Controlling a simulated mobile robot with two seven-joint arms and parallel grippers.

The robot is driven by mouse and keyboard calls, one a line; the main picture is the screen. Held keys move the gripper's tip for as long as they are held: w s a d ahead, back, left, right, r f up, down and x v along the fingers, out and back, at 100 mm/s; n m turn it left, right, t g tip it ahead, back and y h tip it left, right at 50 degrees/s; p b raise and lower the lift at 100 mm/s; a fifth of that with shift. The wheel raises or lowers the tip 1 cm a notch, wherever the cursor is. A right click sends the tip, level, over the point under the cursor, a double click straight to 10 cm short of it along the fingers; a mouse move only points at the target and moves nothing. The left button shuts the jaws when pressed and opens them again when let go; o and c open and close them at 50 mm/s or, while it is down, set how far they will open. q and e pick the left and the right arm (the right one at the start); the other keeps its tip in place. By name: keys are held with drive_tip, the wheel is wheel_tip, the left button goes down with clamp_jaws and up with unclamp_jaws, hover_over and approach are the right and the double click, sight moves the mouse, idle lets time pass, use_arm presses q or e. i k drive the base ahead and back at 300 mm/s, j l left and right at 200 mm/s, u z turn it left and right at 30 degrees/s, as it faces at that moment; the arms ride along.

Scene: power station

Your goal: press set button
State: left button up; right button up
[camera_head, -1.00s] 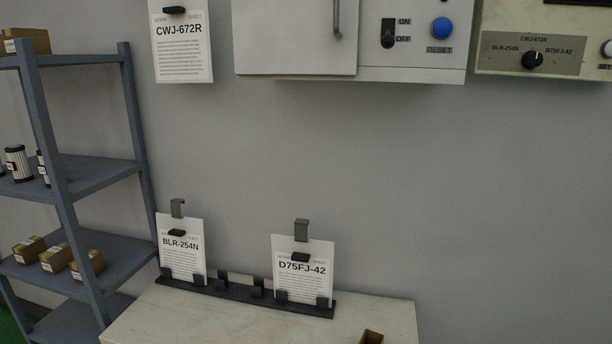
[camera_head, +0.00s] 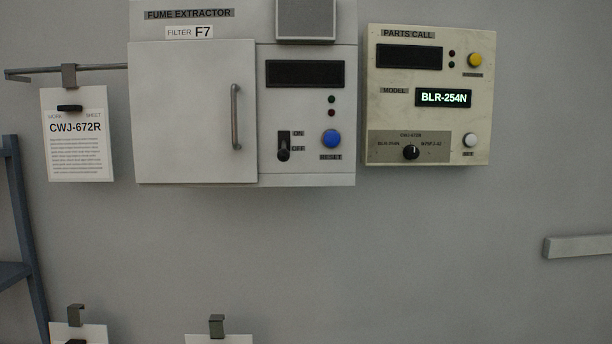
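The white set button (camera_head: 470,140) is at the lower right of the cream parts call panel (camera_head: 478,100) on the wall, with a small label under it. A lit model display (camera_head: 443,98) on the panel reads BLR-254N. A black selector knob (camera_head: 411,152) sits at the panel's lower left, among the model names, with CWJ-672R above it. A yellow button (camera_head: 475,60) is at the upper right, beside a dark blank display (camera_head: 409,56). Neither of my grippers is in view.
Left of the panel hangs the fume extractor (camera_head: 195,110) with a blue reset button (camera_head: 331,139) and an on/off switch (camera_head: 284,146). A work sheet CWJ-672R (camera_head: 77,150) hangs from a rail. A light bar (camera_head: 580,246) juts in at right.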

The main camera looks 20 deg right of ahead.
sight(470, 140)
drive_tip(key=z, duration=1.35)
